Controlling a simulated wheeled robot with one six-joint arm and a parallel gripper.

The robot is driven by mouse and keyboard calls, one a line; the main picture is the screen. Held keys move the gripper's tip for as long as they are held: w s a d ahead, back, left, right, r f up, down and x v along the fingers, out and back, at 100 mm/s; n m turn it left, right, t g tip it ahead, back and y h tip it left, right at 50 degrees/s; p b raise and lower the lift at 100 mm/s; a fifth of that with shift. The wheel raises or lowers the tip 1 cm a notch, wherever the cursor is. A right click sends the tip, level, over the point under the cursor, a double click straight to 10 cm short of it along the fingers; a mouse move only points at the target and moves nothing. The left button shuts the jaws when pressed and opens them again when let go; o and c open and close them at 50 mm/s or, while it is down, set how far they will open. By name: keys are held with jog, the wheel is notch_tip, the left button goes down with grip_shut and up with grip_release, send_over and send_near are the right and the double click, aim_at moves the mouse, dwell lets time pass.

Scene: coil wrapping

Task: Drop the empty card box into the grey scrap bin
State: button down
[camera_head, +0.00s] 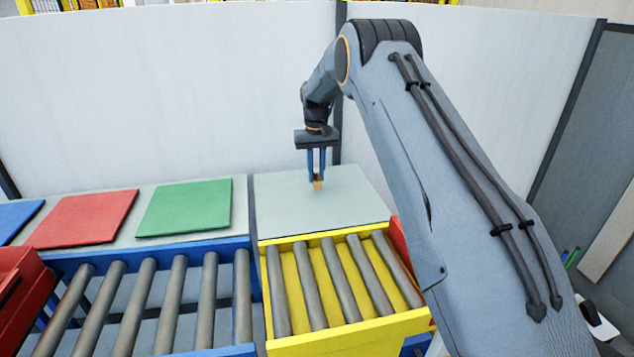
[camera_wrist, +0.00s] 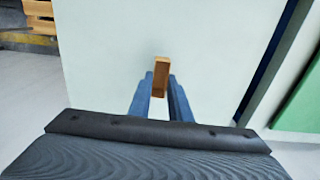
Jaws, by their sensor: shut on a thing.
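A small tan-brown box (camera_head: 318,186), which looks like the card box, is between the blue fingertips of my gripper (camera_head: 317,175). The fingers point down over a pale grey-green tabletop (camera_head: 340,212). I cannot tell whether the box touches that surface or hangs just above it. In the wrist view the box (camera_wrist: 160,76) sticks out beyond the two blue fingers (camera_wrist: 159,92), which are shut on it. Whether the box is empty is not visible. I do not see a grey scrap bin in either view.
A yellow-framed roller section (camera_head: 340,290) stands in front of the tabletop, with a blue-framed roller conveyor (camera_head: 160,300) to its left. Green (camera_head: 186,207), red (camera_head: 85,218) and blue (camera_head: 14,218) pads lie at the left. Tall pale panels (camera_head: 170,95) rise behind.

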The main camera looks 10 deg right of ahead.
aim_at(316, 176)
jog(key=shift+f+p, duration=0.35)
jog(key=shift+f, duration=1.4)
jog(key=shift+f, duration=0.1)
jog(key=c, duration=1.6)
grip_release()
jog(key=shift+c, duration=0.2)
